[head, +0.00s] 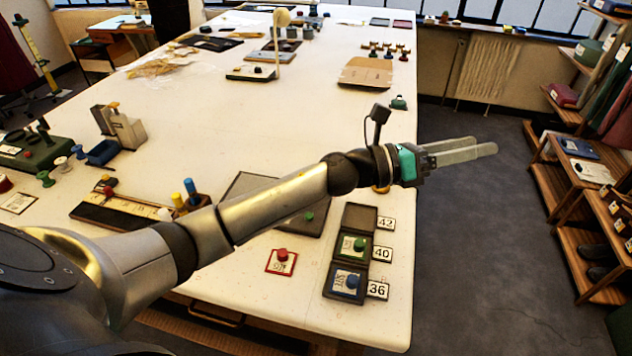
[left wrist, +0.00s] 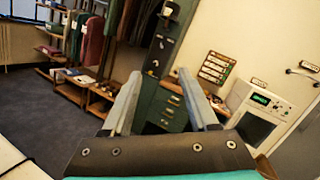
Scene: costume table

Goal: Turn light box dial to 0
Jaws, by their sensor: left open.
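My left gripper (head: 484,145) extends past the table's right edge, over the floor, open and empty. Its two grey fingers also show apart in the left wrist view (left wrist: 159,76), with nothing between them. I cannot identify the light box or its dial with certainty. A flat dark panel (head: 255,187) lies on the table, partly hidden behind my left arm, with a small green knob (head: 308,216) at its right side. In the left wrist view, a white unit (left wrist: 262,112) with a green display stands against the wall at right. My right gripper is not in view.
The white table (head: 220,275) holds a column of dark trays (head: 356,218) labelled 42, 40 and 36, a red knob on a card (head: 282,258), and a dark green box (head: 35,150) at left. Wooden shelves (head: 590,215) stand at right across open floor (head: 480,250).

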